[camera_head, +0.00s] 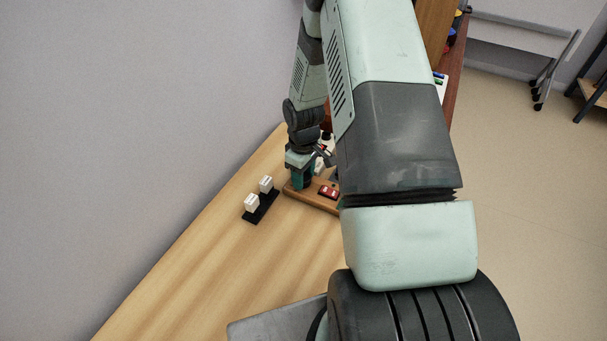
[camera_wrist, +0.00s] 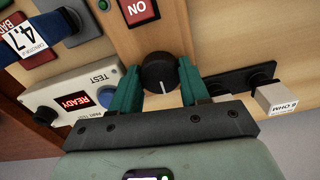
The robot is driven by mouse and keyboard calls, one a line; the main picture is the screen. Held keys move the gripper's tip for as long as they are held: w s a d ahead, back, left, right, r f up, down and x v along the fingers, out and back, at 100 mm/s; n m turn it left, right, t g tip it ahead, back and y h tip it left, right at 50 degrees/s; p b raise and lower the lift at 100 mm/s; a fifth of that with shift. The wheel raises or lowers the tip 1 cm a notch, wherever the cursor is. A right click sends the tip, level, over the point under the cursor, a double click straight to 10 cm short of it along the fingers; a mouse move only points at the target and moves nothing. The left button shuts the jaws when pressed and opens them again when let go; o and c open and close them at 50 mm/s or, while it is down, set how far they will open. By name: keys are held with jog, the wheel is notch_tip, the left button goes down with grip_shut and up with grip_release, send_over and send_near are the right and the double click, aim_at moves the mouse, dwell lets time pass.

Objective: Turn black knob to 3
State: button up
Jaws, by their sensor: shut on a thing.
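The black knob (camera_wrist: 159,74) is round with a white pointer line and sits on the wooden board (camera_wrist: 209,24) in the wrist view. The line points down in that picture, towards my gripper's body. My gripper (camera_wrist: 157,80) has its two green fingers on either side of the knob and is shut on it. No number 3 or scale can be read around the knob. In the head view my gripper (camera_head: 303,181) is at the board's left end (camera_head: 314,200), and the knob is hidden there.
In the wrist view, a box marked TEST (camera_wrist: 70,95) with a lit READY display is left of my fingers. A red ON display (camera_wrist: 138,10) is above the knob. A white 8 OHM block (camera_wrist: 275,99) is on the right. In the head view, the table's front left (camera_head: 200,275) is clear.

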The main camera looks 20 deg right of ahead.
jog(key=m, duration=0.3)
jog(key=shift+m, duration=2.2)
jog(key=o, duration=0.8)
notch_tip(320, 180, up, 11)
jog(key=shift+f, duration=0.1)
